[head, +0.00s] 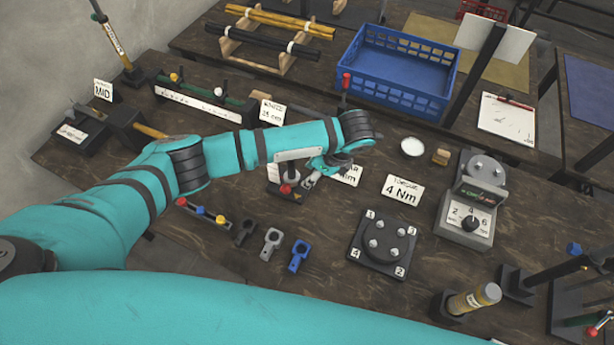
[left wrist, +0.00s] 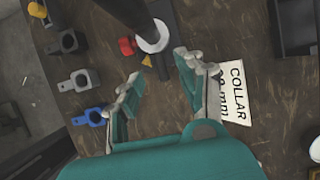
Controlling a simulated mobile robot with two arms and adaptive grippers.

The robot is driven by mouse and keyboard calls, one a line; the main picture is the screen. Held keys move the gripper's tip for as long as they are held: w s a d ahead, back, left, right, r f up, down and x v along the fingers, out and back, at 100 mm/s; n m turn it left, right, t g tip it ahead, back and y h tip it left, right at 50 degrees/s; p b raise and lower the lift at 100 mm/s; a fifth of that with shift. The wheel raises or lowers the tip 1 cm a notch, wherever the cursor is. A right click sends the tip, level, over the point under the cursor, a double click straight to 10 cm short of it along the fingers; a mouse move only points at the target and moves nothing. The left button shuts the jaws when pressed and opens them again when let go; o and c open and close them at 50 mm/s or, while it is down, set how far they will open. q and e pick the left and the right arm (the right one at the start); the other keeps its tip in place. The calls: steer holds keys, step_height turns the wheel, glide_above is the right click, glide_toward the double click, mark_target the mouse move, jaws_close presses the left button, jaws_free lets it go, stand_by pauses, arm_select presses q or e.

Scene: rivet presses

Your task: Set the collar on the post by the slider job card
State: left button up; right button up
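My left gripper (head: 312,179) is open and empty, just right of a dark upright post. In the left wrist view the fingers (left wrist: 160,72) are spread wide. The post (left wrist: 137,18) stands beyond the fingertips, with a pale collar (left wrist: 152,37) around it low down and a red knob (left wrist: 127,46) at the collar's side. The red knob also shows in the head view (head: 286,189). My arm hides much of the post there. A white card reading COLLAR and mm (left wrist: 234,92) lies beside the right finger. I cannot make out a slider card with certainty.
Black, grey and blue clamps (head: 272,244) lie in front of the post. A numbered plate (head: 383,243), a 4 Nm card (head: 402,189) and a dial device (head: 468,205) stand to the right. A blue crate (head: 395,95) stands behind. Bare tabletop lies between the clamps and the plate.

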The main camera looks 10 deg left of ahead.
mark_target(299, 181)
arm_select(q)
steer(key=x, duration=0.2)
steer(key=shift+s+a+f, duration=0.1)
steer(key=shift+f, duration=0.25)
steer(key=shift+a+f, duration=0.25)
steer(key=shift+f, duration=0.45)
steer(key=c, duration=0.8)
arm_select(e)
steer(key=shift+s+d+r, duration=0.15)
steer(key=shift+s+r, duration=0.1)
steer(key=shift+s, duration=0.1)
